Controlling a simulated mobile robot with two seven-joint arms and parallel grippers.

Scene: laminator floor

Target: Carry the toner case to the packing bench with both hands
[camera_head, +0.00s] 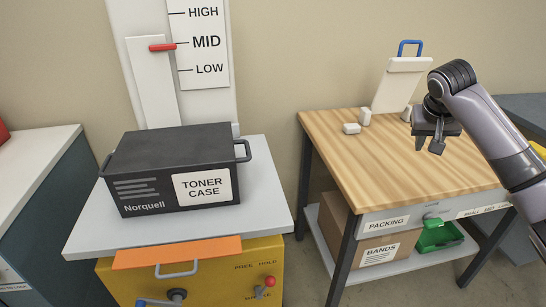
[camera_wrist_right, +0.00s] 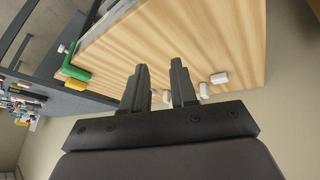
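The toner case (camera_head: 150,158) is a dark box labelled "Norquell" and "TONER CASE". It sits level on the grey top (camera_head: 120,232) of a lift at the left, with a handle on each end. The packing bench (camera_head: 390,165) has a wooden top and a "PACKING" label, and stands to the right, apart from the lift. Its top also shows in the right wrist view (camera_wrist_right: 205,35). My right gripper (camera_head: 430,147) is above the bench's right part, far from the case. Its two fingers (camera_wrist_right: 160,67) are apart with nothing between them. My left gripper is out of view.
Small white blocks (camera_head: 351,128) and a white clipboard-like board (camera_head: 400,85) with a blue clip stand at the bench's back. A red lever (camera_head: 162,47) points to "MID" on the lift's scale.

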